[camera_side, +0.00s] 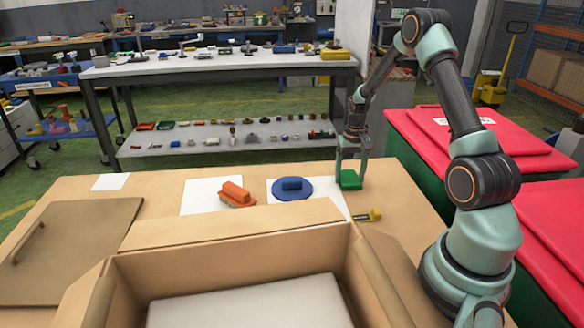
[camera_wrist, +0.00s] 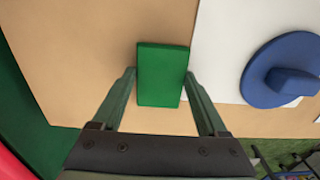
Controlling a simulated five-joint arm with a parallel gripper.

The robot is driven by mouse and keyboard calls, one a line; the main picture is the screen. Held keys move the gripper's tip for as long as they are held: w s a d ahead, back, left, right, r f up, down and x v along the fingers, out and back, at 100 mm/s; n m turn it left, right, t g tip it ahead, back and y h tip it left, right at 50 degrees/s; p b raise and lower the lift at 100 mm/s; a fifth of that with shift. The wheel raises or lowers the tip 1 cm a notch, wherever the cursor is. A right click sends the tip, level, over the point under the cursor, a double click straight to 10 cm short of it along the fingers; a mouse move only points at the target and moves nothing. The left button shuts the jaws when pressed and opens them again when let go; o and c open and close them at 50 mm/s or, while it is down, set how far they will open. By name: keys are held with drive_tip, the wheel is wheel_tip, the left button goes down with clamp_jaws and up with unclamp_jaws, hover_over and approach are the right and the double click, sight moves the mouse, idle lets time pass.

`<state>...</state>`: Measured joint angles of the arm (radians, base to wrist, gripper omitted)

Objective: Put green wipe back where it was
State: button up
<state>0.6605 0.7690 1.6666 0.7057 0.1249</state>
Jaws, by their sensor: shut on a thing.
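The green wipe (camera_side: 351,181) is a small flat green block near the right edge of the wooden table. My gripper (camera_side: 351,160) points down and is shut on it. In the wrist view the green wipe (camera_wrist: 162,85) lies between the two fingers of my gripper (camera_wrist: 160,76), over bare wood beside a white sheet (camera_wrist: 222,40). I cannot tell whether the wipe touches the table or is just above it.
A blue disc with a raised grip (camera_side: 292,188) sits on the white sheet beside the wipe. An orange brush-like tool (camera_side: 236,194) lies farther left. A yellow-ended tool (camera_side: 374,215) lies in front. A large open box (camera_side: 230,236) fills the front.

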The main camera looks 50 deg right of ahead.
sight(349, 178)
drive_tip(key=shift+f, duration=0.1)
drive_tip(key=o, duration=1.1)
wheel_tip(349, 178, up, 12)
drive_tip(key=a+r+n+t, duration=0.2)
drive_tip(key=a+r+n, duration=0.2)
drive_tip(key=a+r, duration=0.8)
drive_tip(key=s+a+n+t, duration=0.1)
drive_tip(key=s+a, duration=0.1)
drive_tip(key=a, duration=0.3)
drive_tip(key=s+a+n+t, duration=0.1)
drive_tip(key=s+a+n, duration=0.1)
drive_tip(key=a, duration=0.3)
drive_tip(key=s+a+n+t, duration=0.1)
drive_tip(key=s+a+n, duration=0.1)
drive_tip(key=a, duration=0.3)
drive_tip(key=shift+s+a+r+t, duration=0.3)
drive_tip(key=shift+s+a+r, duration=0.05)
drive_tip(key=shift+s, duration=0.2)
